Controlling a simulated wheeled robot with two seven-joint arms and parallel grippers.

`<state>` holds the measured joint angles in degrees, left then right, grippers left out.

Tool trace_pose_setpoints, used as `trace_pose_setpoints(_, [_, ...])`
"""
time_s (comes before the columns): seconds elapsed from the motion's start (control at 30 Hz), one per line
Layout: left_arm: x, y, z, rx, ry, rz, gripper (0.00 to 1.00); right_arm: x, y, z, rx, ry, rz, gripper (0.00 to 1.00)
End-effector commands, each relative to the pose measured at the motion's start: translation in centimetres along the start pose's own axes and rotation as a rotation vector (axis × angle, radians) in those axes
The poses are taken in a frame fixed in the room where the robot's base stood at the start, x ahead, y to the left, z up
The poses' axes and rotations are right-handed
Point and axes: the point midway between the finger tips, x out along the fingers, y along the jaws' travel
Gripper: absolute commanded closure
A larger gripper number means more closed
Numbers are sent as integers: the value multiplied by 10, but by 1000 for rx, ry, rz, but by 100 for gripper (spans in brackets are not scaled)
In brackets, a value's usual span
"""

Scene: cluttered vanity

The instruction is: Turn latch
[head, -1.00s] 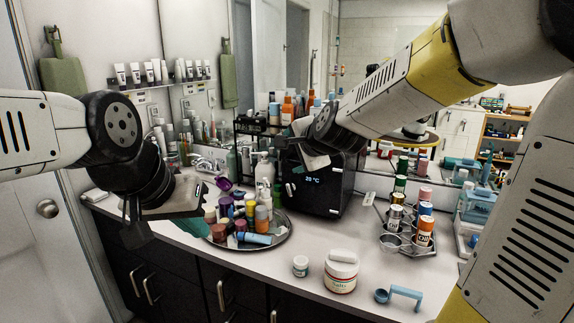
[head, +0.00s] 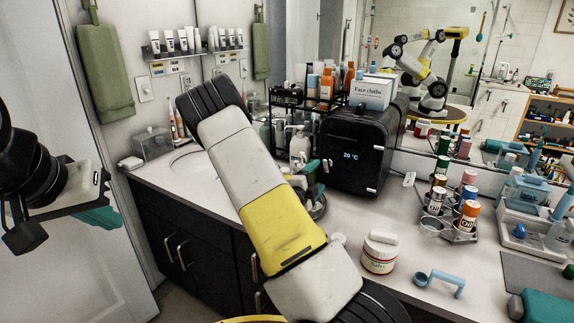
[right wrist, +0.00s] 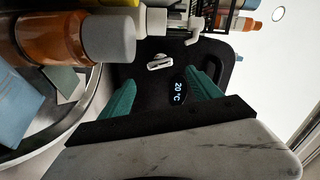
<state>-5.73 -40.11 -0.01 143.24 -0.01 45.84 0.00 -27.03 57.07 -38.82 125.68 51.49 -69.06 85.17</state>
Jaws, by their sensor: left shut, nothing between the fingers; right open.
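A black cabinet (head: 350,150) with a lit "20 °C" display stands on the counter. Its small white latch (head: 326,165) shows at the left of the front, beside my right gripper (head: 311,172), which my own arm mostly hides. In the right wrist view the latch (right wrist: 159,62) is a short white bar, slightly tilted, on the dark front. My right gripper (right wrist: 160,76) is open, its teal fingers on either side of the latch's line and the display between them. Contact cannot be told. My left gripper (head: 98,215) is shut and empty before the white door.
Bottles crowd the cabinet's left; an orange bottle (right wrist: 75,40) is close to my right gripper. A round tray (right wrist: 85,110) lies below it. A face-cloth box (head: 371,92) sits on top.

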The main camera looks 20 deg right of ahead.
Motion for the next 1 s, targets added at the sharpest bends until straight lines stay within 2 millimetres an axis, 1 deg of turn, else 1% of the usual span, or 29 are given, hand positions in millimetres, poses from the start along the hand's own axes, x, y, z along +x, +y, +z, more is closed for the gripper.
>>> trace_pose_setpoints(0.17, [0, 0, 0, 0, 0, 0, 100, 18, -1, -1, -2, 5, -9, 27])
trace_pose_setpoints(0.4, [0, 0, 0, 0, 0, 0, 100, 57, -1, -2, -3, 5, -7, 27])
trace_pose_setpoints(0.5, [0, 0, 0, 0, 0, 0, 100, 68, -1, -1, -2, 3, -6, 27])
trace_pose_setpoints(0.67, [0, 0, 0, 0, 0, 0, 100, 77, -1, -1, -3, 2, -6, 27])
trace_pose_setpoints(0.9, [0, 0, 0, 0, 0, 0, 100, 78, -1, -1, -3, 2, -5, 27])
trace_pose_setpoints(0.97, [0, 0, 0, 0, 0, 0, 100, 77, -1, -1, -3, 2, -5, 39])
trace_pose_setpoints(1.0, [0, 0, 0, 0, 0, 0, 100, 77, -1, -1, -2, 2, -5, 47])
